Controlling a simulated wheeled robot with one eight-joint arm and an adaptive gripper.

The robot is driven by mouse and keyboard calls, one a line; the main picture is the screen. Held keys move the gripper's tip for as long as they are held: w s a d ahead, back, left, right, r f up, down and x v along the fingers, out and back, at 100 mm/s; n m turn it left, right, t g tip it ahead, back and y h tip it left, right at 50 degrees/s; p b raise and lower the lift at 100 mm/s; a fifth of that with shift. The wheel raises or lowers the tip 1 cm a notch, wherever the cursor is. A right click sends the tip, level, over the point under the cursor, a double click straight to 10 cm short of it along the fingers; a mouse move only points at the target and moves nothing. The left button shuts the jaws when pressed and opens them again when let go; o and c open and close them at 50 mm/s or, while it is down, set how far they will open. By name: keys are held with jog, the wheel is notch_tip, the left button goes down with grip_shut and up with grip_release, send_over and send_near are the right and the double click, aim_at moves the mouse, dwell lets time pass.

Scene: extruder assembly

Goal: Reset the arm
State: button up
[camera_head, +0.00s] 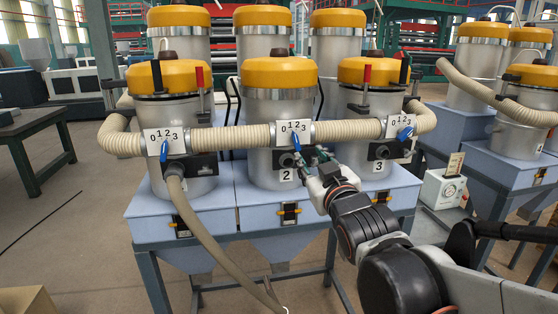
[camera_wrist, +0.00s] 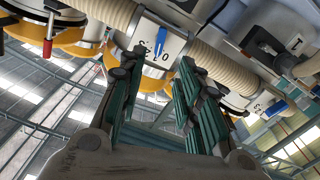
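My gripper (camera_head: 314,158) is in front of the middle hopper (camera_head: 278,110), just below and right of the blue lever (camera_head: 296,142) on its 0-1-2-3 dial plate (camera_head: 293,132). In the wrist view my gripper (camera_wrist: 155,72) has its two green-sided fingers spread apart, with nothing seen between them. The middle dial plate (camera_wrist: 150,48) and its blue lever (camera_wrist: 160,42) show beyond the fingertips. I cannot tell whether a finger touches the lever. My arm reaches in from the lower right.
A left hopper (camera_head: 168,105) and a right hopper (camera_head: 365,100) stand beside the middle one on a blue stand (camera_head: 265,200). A ribbed hose (camera_head: 235,138) runs across the dials. A grey hose (camera_head: 200,225) hangs at left. A control box (camera_head: 440,188) is at right.

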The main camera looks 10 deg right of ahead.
jog(key=s+f+m+g+b, duration=0.1)
jog(key=s+f+g+b, duration=0.2)
jog(key=f, duration=0.9)
jog(key=s+f+m+g+b, duration=0.1)
jog(key=s+f+g+b, duration=0.3)
jog(key=s+f+b, duration=0.4)
jog(key=s+f+m+g+b, duration=0.1)
jog(key=s+f+g+b, duration=0.3)
jog(key=s+f, duration=0.5)
notch_tip(320, 180, down, 7)
jog(key=shift+s+r+b, duration=0.1)
jog(key=shift+s+b, duration=0.3)
jog(key=shift+b, duration=0.85)
